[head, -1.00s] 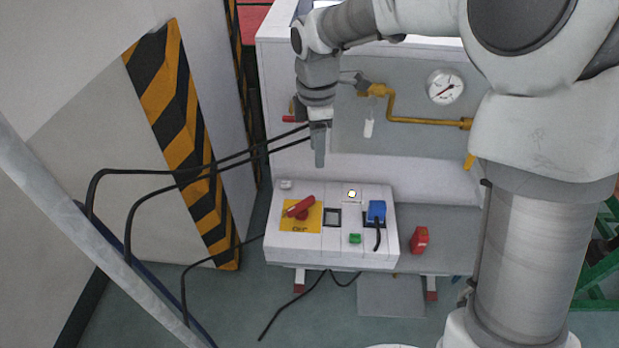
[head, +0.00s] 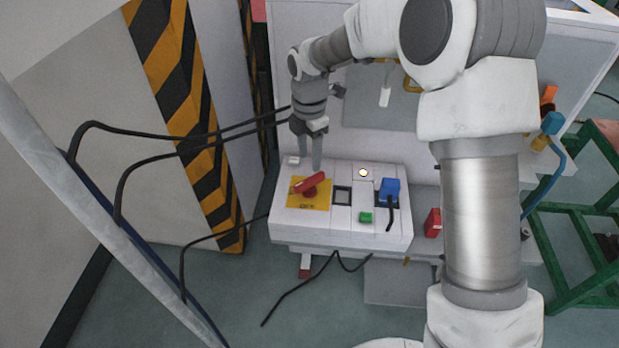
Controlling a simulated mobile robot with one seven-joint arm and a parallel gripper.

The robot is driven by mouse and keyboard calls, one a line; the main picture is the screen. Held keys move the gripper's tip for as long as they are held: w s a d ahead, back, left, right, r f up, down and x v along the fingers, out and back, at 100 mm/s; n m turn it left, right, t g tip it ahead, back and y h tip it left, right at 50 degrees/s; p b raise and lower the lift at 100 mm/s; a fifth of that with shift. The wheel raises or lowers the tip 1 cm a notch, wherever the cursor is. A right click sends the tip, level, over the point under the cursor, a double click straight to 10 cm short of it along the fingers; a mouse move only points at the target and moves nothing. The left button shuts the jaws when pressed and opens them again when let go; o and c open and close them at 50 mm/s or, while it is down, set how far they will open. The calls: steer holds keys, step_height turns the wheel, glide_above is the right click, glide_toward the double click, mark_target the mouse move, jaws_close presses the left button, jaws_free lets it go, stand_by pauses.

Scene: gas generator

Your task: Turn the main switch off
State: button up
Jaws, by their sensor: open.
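The main switch (head: 311,184) is a red rotary handle on a yellow plate (head: 303,202), at the left of the white control box. Its handle lies diagonally, with the upper end to the right. My gripper (head: 309,166) is open and points down just above and behind the handle, its fingertips close to the handle's upper end. From this view I cannot tell whether the fingers touch the handle or straddle it.
The control box (head: 290,230) also carries a lit indicator (head: 363,172), a green button (head: 365,217) and a blue plug (head: 389,188) with a black cable. A red block (head: 432,223) sits to its right. Black cables run at left, beside a striped pillar (head: 190,100).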

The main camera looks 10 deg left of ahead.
mark_target(310, 179)
step_height(310, 179, down, 7)
steer(key=shift+r+b, duration=0.1)
steer(key=shift+b, duration=0.6)
jaws_close()
stand_by(1.0)
